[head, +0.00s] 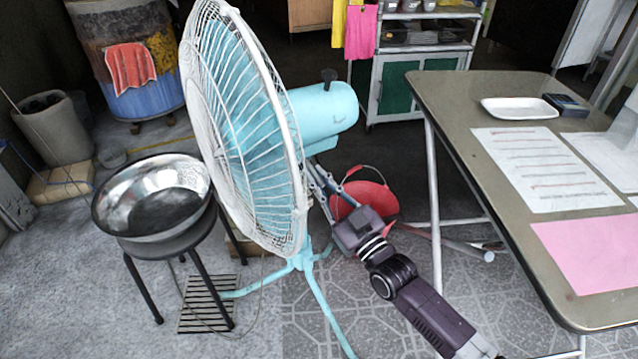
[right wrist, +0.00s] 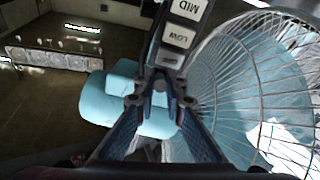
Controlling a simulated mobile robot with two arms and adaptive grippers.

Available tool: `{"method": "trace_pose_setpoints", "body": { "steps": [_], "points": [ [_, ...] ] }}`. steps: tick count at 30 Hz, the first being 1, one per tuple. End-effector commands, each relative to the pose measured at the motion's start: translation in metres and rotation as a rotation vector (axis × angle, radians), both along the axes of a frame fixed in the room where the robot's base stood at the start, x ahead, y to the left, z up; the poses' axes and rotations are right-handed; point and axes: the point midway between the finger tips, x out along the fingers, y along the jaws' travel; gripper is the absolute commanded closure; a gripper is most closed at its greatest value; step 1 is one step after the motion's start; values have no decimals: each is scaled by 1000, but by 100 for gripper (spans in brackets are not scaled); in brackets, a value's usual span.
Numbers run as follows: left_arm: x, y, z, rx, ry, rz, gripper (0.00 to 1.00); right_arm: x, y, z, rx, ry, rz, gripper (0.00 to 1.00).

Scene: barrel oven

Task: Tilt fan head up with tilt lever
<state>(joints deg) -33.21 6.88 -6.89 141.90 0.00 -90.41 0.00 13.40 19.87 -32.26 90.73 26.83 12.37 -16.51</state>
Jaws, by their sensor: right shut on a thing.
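The standing fan has a pale blue motor head (head: 322,112) with a dark knob on top and a large round white-wire cage (head: 240,130) facing left. My right gripper (head: 318,180) reaches in below the motor head, behind the cage. In the right wrist view the right gripper (right wrist: 160,98) is shut on the tilt lever, which the fingers mostly hide. A dark panel with MID and LOW buttons (right wrist: 180,35) is just beyond the fingers, and the blue fan housing (right wrist: 125,100) is behind them. My left gripper is out of view.
A metal bowl (head: 155,195) on a stool is left of the fan. A table (head: 455,100) with papers and a white tray (head: 519,108) is at the right.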

Motion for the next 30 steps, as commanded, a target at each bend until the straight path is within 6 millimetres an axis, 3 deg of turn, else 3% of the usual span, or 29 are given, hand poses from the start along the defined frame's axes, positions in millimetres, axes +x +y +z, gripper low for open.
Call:
{"method": "trace_pose_setpoints", "body": {
  "steps": [9, 10, 14, 23, 30],
  "points": [
    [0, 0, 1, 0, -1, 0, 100, 0, 0, -1, 1, 0, 0, 100],
    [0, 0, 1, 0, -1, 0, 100, 0, 0, -1, 1, 0, 0, 87],
    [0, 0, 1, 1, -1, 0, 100, 0, 0, -1, 1, 0, 0, 72],
    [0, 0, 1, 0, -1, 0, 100, -1, -1, -1, 1, 0, 0, 72],
    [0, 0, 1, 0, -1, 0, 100, -29, -16, -10, 0, 4, 0, 72]
  ]
}}
